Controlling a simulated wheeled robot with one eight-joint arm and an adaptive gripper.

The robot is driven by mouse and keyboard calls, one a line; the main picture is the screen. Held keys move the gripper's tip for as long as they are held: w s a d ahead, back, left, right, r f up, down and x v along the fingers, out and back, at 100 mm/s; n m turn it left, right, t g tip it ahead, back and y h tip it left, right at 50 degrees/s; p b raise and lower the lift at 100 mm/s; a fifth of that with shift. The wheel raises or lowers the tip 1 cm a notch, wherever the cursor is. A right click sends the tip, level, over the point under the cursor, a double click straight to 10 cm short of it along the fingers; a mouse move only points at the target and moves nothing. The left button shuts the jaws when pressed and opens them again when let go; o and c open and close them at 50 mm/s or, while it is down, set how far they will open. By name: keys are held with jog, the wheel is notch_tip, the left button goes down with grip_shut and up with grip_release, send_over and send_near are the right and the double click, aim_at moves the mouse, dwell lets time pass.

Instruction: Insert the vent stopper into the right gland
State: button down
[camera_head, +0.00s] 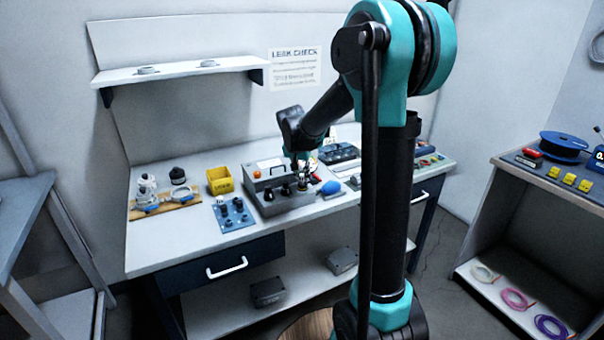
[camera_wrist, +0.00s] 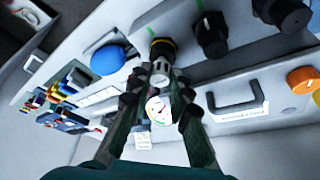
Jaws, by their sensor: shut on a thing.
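My gripper (camera_head: 302,174) is over the right end of the grey test box (camera_head: 262,203) on the bench. In the wrist view my gripper (camera_wrist: 160,78) is shut on a small pale grey piece, seemingly the vent stopper (camera_wrist: 160,66). The right gland (camera_wrist: 163,46), black with a yellowish ring, is just beyond the stopper's tip. They look nearly in line; whether they touch I cannot tell. Two other black glands, the middle one (camera_wrist: 211,36) and another (camera_wrist: 282,12), stand apart along the box's ledge. The fingers hide part of the stopper.
A blue bulb (camera_wrist: 107,60) lies close beside the right gland. A gauge (camera_wrist: 156,108) and a carry handle (camera_wrist: 238,107) are on the box. A blue plate with black pieces (camera_head: 234,215) and a yellow bin (camera_head: 220,180) stand left of the box.

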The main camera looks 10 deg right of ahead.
jog(key=shift+f, duration=0.6)
dwell(0.5)
jog(key=c, duration=1.3)
grip_release()
jog(key=shift+c, duration=0.2)
jog(key=shift+r, duration=0.15)
jog(key=shift+r, duration=3.35)
jog(key=s+d+f+n, duration=0.1)
jog(key=s+f, duration=0.4)
jog(key=s, duration=0.5)
jog(key=s+d+f+n+y, duration=0.1)
jog(key=s+f, duration=0.4)
jog(key=s, duration=0.5)
jog(key=s+d+f+n+y, duration=0.1)
jog(key=s+f, duration=0.4)
jog(key=s, duration=0.5)
jog(key=shift+d+n, duration=0.6)
jog(key=shift+n, duration=0.6)
